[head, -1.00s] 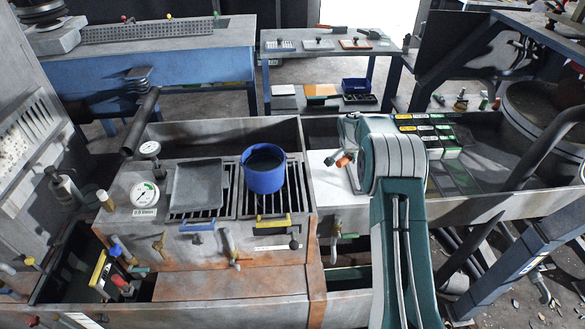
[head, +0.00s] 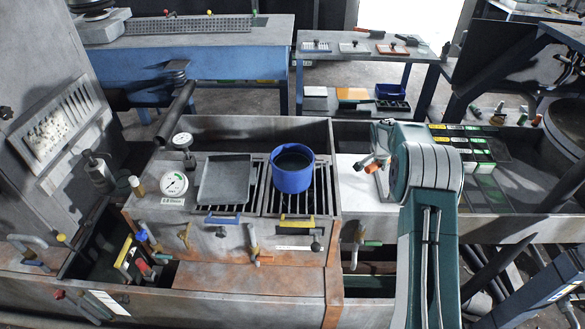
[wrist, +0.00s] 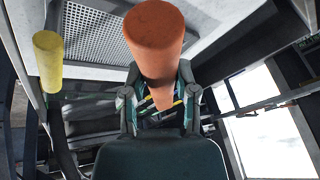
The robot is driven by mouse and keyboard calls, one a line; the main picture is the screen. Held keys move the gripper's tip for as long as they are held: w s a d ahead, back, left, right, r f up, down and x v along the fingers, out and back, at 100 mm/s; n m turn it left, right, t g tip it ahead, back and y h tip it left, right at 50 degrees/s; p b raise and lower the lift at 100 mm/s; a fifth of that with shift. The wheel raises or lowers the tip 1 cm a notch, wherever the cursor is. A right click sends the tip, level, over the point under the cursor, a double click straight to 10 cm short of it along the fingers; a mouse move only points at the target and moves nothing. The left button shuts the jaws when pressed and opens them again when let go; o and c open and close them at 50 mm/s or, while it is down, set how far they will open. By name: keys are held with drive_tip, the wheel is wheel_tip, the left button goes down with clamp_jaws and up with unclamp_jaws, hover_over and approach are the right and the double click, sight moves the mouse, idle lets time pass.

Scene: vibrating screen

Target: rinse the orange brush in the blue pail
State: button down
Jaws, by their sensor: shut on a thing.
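The blue pail (head: 292,178) stands upright on a slotted grate in the head view, with dark contents inside. In the wrist view my gripper (wrist: 160,106) is shut on the orange brush (wrist: 155,42). The brush's thick round orange end points toward the wrist camera, and its far end is hidden. In the head view my gripper (head: 379,156) is to the right of the pail and apart from it, partly hidden by my own teal arm. Small orange parts show there, but I cannot tell exactly how the brush lies.
A grey tray (head: 224,180) lies left of the pail, with a pressure gauge (head: 173,183) beside it. Yellow and blue handles line the grate's front. A small shelf table (head: 365,50) stands behind. A yellow cylinder (wrist: 48,62) shows in the wrist view.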

drive_tip(key=s+a+r+m+y, duration=0.1)
drive_tip(key=s+a+r+y, duration=0.15)
drive_tip(key=a+r, duration=0.6)
drive_tip(key=s+a+r+y, duration=0.2)
drive_tip(key=a+r+y, duration=0.15)
drive_tip(key=a, duration=0.95)
drive_tip(key=s+a+r+m+y, duration=0.1)
drive_tip(key=s+a+r+y, duration=0.1)
drive_tip(key=a+r, duration=0.6)
drive_tip(key=shift+w+a+f, duration=0.1)
drive_tip(key=shift+a+f, duration=0.3)
drive_tip(key=shift+f, duration=1.8)
drive_tip(key=shift+s+a+f, duration=0.1)
drive_tip(key=shift+a+f, duration=0.35)
drive_tip(key=shift+f, duration=1.8)
drive_tip(key=shift+w+a+f, duration=0.1)
drive_tip(key=shift+a+f, duration=0.3)
drive_tip(key=shift+f, duration=1.8)
drive_tip(key=shift+a, duration=0.1)
drive_tip(key=shift+a, duration=0.5)
